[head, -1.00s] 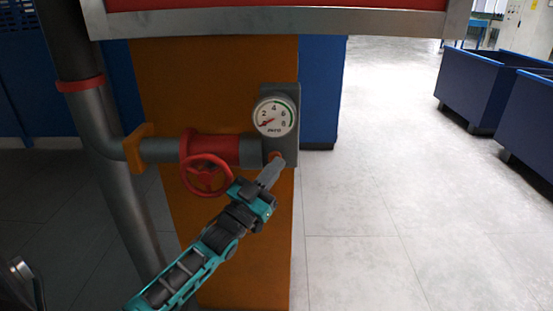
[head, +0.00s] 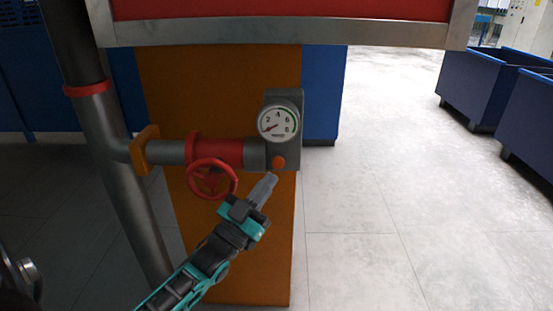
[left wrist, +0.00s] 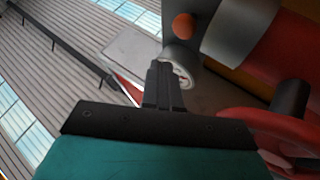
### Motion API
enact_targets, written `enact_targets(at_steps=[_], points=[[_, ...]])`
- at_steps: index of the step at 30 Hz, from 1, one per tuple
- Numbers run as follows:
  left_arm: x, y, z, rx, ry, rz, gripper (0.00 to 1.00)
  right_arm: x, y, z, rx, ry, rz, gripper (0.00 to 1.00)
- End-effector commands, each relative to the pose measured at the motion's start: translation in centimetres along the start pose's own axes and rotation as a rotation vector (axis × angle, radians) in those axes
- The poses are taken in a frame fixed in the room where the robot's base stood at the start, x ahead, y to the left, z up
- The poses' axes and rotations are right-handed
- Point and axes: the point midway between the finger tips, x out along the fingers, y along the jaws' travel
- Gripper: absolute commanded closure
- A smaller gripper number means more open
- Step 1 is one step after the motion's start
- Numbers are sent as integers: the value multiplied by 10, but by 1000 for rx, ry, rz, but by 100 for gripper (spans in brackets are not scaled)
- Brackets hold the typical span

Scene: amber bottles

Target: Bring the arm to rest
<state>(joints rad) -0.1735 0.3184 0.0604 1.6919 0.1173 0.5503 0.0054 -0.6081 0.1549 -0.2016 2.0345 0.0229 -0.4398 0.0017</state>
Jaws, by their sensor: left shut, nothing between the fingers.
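My left gripper (head: 264,187) is shut and empty in the head view. Its tip is a little below and left of an orange-red button (head: 279,162) and looks apart from it. The button is on a grey box that carries a round pressure gauge (head: 278,123). In the left wrist view the shut fingers (left wrist: 164,85) point toward the gauge (left wrist: 181,70), and the button (left wrist: 184,26) shows above them. My right gripper is not in view.
A red handwheel (head: 212,179) on a grey and red pipe is close to the left of my gripper. An orange panel (head: 250,250) stands behind. Blue bins (head: 490,85) stand at the right, with bare floor (head: 375,200) between.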

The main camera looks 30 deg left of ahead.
Motion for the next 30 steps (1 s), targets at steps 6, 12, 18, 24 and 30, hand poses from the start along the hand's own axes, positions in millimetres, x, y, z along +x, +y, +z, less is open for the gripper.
enact_targets(at_steps=[6, 12, 18, 24, 30], points=[[-8, 7, -6, 0, -1, 1, 100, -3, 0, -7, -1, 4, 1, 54], [-8, 8, -6, 0, -1, 2, 100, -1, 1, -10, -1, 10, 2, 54], [-8, 8, -6, 0, -1, 3, 100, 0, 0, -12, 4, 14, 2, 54], [-16, 20, 2, -15, -67, 17, 100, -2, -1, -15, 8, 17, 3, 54], [-79, 82, 43, -90, -455, 99, 100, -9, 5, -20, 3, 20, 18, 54]])
